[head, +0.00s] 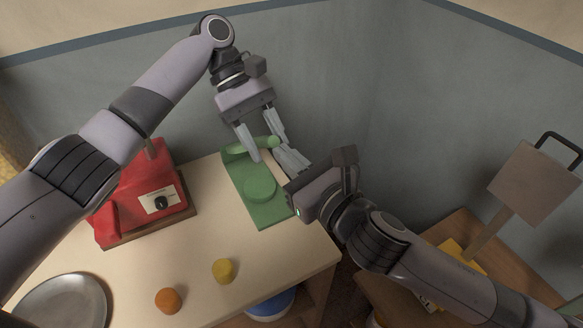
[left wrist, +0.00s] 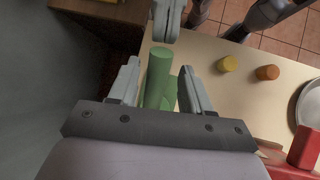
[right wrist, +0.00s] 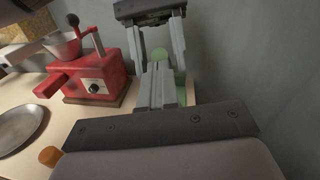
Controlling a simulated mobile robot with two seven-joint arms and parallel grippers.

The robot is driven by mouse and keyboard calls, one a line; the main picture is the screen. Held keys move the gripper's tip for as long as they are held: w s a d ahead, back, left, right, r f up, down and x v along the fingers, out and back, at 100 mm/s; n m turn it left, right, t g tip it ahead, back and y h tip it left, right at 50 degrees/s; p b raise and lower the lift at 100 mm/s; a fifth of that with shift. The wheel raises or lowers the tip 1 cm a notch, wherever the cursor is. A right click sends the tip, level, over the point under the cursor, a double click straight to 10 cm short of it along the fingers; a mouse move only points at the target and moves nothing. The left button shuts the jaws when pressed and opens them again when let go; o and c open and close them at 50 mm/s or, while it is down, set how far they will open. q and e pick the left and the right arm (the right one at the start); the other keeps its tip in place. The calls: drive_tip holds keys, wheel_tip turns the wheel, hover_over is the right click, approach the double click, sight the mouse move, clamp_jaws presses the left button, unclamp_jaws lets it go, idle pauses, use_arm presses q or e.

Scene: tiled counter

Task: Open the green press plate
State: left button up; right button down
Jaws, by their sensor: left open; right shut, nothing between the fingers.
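The green press (head: 273,212) stands at the back right of the counter, with a raised round disc (head: 260,187) on its base and a green bar (head: 238,151) at its rear. My left gripper (head: 272,150) hangs over the rear of the press, open. In the left wrist view the green bar (left wrist: 158,72) lies between its spread fingers, with gaps at the sides. My right gripper (head: 283,158) is shut and empty, its fingertips close to the left gripper's fingers. In the right wrist view its fingers (right wrist: 157,82) partly hide the press (right wrist: 181,90).
A red machine with a dial (head: 150,200) stands left of the press. A yellow piece (head: 223,270), an orange piece (head: 169,300) and a metal plate (head: 62,303) lie toward the front. Walls stand close behind. A wooden table (head: 500,260) is at right.

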use_arm(q)
drive_tip(key=v, duration=0.9)
drive_tip(key=shift+r, duration=0.15)
